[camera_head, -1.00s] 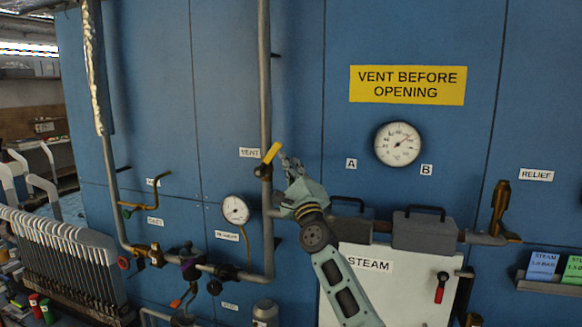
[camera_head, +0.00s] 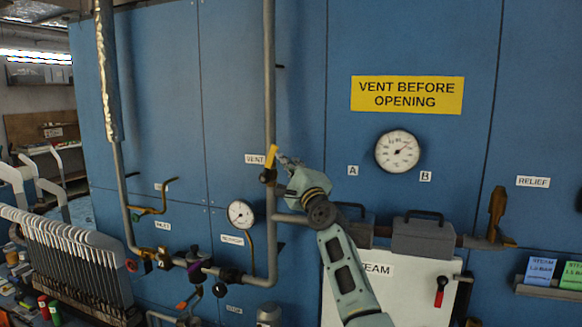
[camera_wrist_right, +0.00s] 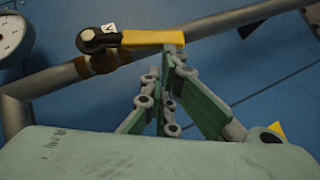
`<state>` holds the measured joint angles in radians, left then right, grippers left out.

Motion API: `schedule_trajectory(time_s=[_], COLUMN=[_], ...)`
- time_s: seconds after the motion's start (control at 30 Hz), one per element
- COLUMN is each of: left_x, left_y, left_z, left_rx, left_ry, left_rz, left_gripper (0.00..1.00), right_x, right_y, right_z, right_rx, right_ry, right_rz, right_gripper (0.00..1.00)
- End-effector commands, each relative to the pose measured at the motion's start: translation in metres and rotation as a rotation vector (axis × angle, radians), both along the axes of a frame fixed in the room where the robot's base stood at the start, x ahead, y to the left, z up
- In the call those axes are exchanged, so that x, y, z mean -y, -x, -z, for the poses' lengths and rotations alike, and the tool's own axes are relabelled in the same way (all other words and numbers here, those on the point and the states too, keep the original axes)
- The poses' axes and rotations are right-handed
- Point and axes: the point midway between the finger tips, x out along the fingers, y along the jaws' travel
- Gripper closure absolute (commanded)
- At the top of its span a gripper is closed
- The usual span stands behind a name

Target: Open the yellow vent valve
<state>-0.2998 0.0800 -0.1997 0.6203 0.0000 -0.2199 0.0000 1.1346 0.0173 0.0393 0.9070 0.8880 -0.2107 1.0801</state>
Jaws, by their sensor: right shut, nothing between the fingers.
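The yellow vent valve handle (camera_head: 272,157) is on the vertical grey pipe beside the VENT label in the head view. It points up and slightly right, at a small angle to the pipe. In the right wrist view the yellow handle (camera_wrist_right: 152,38) lies across the top, its black hub at the left. My right gripper (camera_head: 284,159) is just right of the handle. Its fingers (camera_wrist_right: 172,52) are shut and empty, with their tips close to the handle's free end; I cannot tell whether they touch. My left gripper is not in view.
A small gauge (camera_head: 240,213) is lower left of the valve, and a larger gauge (camera_head: 397,151) is on the panel to the right. A grey box with a handle (camera_head: 424,236) juts out right of my arm. The blue panel (camera_head: 235,90) above left is clear.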

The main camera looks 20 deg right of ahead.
Motion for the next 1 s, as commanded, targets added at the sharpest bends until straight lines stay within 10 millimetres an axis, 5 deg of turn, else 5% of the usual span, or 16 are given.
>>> schedule_trajectory(time_s=[1.0], left_x=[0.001], left_y=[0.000], left_z=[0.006], left_rx=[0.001], left_ry=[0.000], left_rz=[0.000], left_gripper=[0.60], right_x=[-0.011], right_y=[-0.019], right_z=[-0.023], right_rx=[0.002], right_ry=[-0.002], right_rz=[0.002], right_gripper=[1.00])
